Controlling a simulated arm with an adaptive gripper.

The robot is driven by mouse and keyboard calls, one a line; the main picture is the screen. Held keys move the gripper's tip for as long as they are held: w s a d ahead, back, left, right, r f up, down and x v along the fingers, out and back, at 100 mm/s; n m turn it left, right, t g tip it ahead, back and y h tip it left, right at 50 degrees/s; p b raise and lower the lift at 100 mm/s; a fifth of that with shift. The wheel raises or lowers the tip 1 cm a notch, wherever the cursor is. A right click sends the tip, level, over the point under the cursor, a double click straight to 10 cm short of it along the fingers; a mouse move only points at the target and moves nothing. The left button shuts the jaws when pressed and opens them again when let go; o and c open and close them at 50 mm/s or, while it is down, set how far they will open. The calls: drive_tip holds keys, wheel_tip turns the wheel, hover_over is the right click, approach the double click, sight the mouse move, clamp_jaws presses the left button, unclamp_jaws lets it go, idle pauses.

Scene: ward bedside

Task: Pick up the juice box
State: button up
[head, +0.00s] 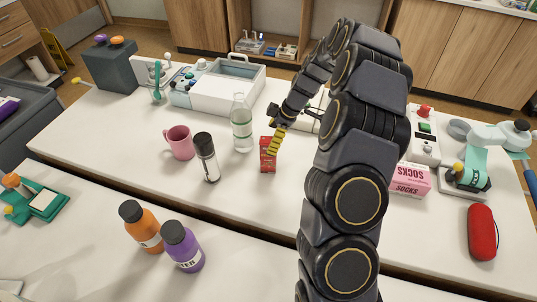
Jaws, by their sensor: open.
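The juice box (267,160) is a small red carton standing upright on the white table, near the middle of the head view. My gripper (275,142) is at the box's upper right, its yellow fingertip overlapping the box's top edge in the picture. The jaws are open. Part of the gripper is hidden, and I cannot tell whether it touches the box.
A clear bottle (242,125) stands close at the box's left, with a dark-topped shaker (207,160) and a pink mug (180,142) further left. The table in front of the juice box is clear.

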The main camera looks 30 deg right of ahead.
sight(269, 156)
drive_tip(key=x, duration=0.4)
drive_tip(key=shift+w+f, duration=0.1)
drive_tip(key=shift+f, duration=0.05)
drive_tip(key=c, duration=1.2)
